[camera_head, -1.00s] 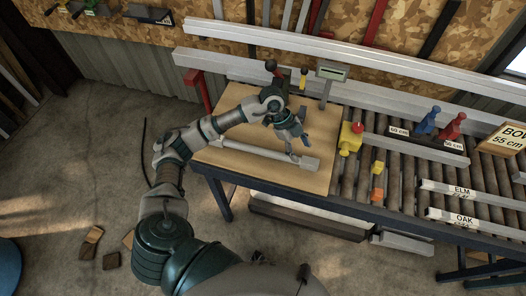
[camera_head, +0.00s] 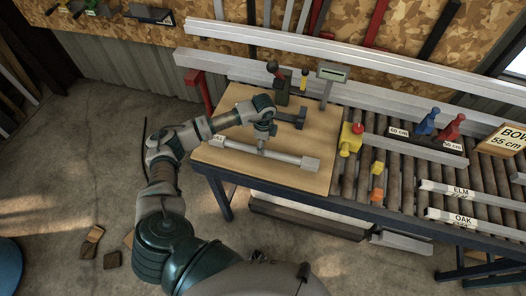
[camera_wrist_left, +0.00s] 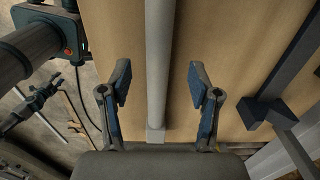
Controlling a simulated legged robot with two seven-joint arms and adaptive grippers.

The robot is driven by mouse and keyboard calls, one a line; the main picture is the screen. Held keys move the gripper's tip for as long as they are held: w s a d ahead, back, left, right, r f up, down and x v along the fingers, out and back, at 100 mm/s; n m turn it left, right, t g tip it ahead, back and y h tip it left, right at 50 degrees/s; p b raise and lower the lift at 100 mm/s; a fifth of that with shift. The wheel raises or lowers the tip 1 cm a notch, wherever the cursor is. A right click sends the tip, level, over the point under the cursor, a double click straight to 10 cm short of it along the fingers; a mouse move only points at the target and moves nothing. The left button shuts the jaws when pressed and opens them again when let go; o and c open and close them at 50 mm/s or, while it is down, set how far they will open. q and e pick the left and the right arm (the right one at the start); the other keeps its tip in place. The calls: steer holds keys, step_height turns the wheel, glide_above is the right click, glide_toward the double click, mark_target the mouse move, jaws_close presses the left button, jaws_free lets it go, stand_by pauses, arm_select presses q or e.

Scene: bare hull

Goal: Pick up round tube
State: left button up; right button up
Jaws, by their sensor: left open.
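The round tube is a light grey bar (camera_head: 277,155) lying on the wooden board of the bench, with a blocky piece at its right end. In the left wrist view the tube (camera_wrist_left: 159,50) runs upright through the middle of the picture. My left gripper (camera_head: 262,148) points down over the middle of the tube. Its blue-padded fingers (camera_wrist_left: 158,82) are open, one on each side of the tube, with gaps between them and it. Whether the fingertips reach the board is hard to tell. My right gripper is not in view.
A dark grey H-shaped piece (camera_head: 290,119) lies behind the tube on the board (camera_head: 235,98). A yellow block (camera_head: 350,139) and rollers (camera_head: 400,180) are to the right.

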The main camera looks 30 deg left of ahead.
arm_select(q)
steer(key=f, duration=0.4)
steer(key=shift+s+a+f+p, duration=0.1)
steer(key=shift+a+f+p, duration=0.25)
steer(key=shift+a+f, duration=0.05)
steer(key=shift+d+f, duration=0.2)
steer(key=shift+f, duration=0.05)
steer(key=shift+d, duration=0.15)
steer(key=shift+c, duration=1)
steer(key=c, duration=0.4)
jaws_close()
